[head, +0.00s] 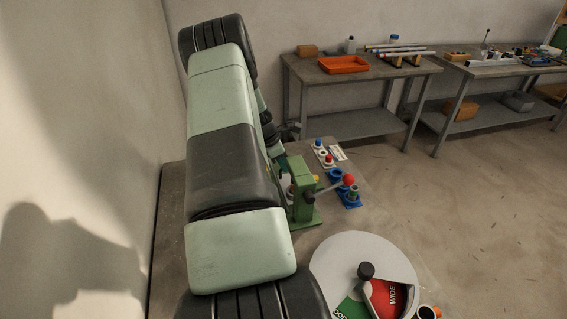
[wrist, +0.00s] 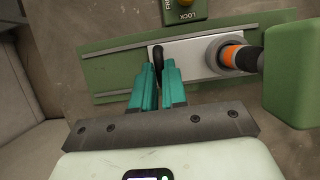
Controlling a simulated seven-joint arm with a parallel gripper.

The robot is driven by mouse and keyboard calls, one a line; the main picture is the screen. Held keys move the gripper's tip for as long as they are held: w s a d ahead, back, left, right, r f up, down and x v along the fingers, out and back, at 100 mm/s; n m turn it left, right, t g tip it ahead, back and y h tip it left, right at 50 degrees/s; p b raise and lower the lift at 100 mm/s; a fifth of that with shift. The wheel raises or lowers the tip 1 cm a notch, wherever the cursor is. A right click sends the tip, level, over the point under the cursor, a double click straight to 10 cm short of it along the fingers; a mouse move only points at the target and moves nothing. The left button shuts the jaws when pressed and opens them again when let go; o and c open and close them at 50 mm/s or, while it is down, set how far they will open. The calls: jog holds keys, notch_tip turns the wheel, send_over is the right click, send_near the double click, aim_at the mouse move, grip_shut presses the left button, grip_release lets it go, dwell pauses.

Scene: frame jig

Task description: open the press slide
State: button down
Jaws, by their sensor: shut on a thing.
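In the wrist view, the press slide (wrist: 190,56) is a pale plate lying between the rails of a green base (wrist: 110,70). An upright black handle (wrist: 158,53) stands at its left end. My gripper (wrist: 158,65) has its teal fingers on both sides of this handle, shut on it. A grey round piece with an orange and black part (wrist: 235,55) sits on the right of the slide, beside the green press body (wrist: 295,75). In the head view, the green press (head: 303,190) shows with a red-knobbed lever (head: 349,181); my arm largely hides the slide.
In the head view, blue fixtures (head: 347,199) stand right of the press. A round turntable (head: 335,255) is in front. Benches with an orange tray (head: 343,65) stand at the back. A wall is on the left.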

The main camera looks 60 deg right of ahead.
jog(key=w+d, duration=0.6)
jog(key=shift+w+d, duration=0.3)
jog(key=shift+w, duration=0.05)
jog(key=shift+w+d, duration=0.4)
jog(key=shift+w, duration=0.05)
jog(key=c, duration=1.2)
grip_release()
jog(key=shift+o, duration=0.2)
jog(key=shift+r, duration=0.1)
